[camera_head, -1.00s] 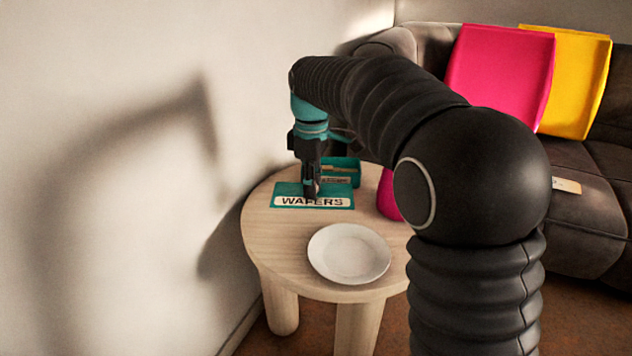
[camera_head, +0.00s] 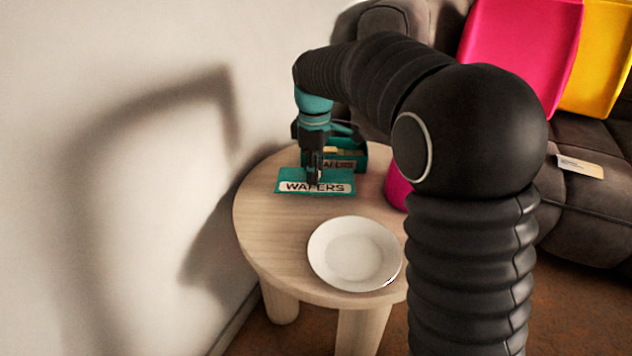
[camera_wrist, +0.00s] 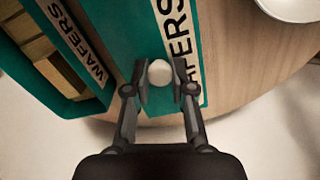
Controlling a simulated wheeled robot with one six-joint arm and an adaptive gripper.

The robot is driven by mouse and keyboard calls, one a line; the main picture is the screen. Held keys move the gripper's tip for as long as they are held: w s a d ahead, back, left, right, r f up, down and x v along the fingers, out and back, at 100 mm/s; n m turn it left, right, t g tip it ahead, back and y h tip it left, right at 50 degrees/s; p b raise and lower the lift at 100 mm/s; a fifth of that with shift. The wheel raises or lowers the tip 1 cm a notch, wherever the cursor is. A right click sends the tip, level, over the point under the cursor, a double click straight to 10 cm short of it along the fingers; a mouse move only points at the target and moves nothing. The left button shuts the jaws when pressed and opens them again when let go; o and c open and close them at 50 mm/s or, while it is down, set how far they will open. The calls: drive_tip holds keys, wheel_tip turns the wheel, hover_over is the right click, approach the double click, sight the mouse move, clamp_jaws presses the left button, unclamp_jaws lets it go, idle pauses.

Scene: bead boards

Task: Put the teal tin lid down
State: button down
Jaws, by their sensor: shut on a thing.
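The teal tin lid (camera_head: 286,184) bears a pale label reading WAFERS and lies level at or just above the table top, in front of the tin; I cannot tell whether it touches the wood. My gripper (camera_head: 314,180) points down over it and is shut on its pale round knob. In the wrist view the fingers of my gripper (camera_wrist: 159,80) sit either side of the knob (camera_wrist: 160,73), and the lid (camera_wrist: 207,40) spreads behind them. The open teal tin (camera_head: 352,160) stands behind the lid, with wafers (camera_wrist: 47,57) inside.
The round wooden table (camera_head: 270,225) has a white plate (camera_head: 352,253) at its front. A pink object (camera_head: 397,190) is partly hidden by my arm. A wall stands close on the left. A sofa (camera_head: 585,215) with pink and yellow cushions is on the right.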

drive_tip(key=shift+f, duration=1.5)
drive_tip(key=shift+f, duration=0.15)
drive_tip(key=c, duration=1)
unclamp_jaws()
wheel_tip(320, 180, up, 12)
drive_tip(key=shift+f+p, duration=0.25)
drive_tip(key=shift+p, duration=0.65)
drive_tip(key=shift+s+d+r, duration=0.1)
drive_tip(key=shift+r, duration=0.4)
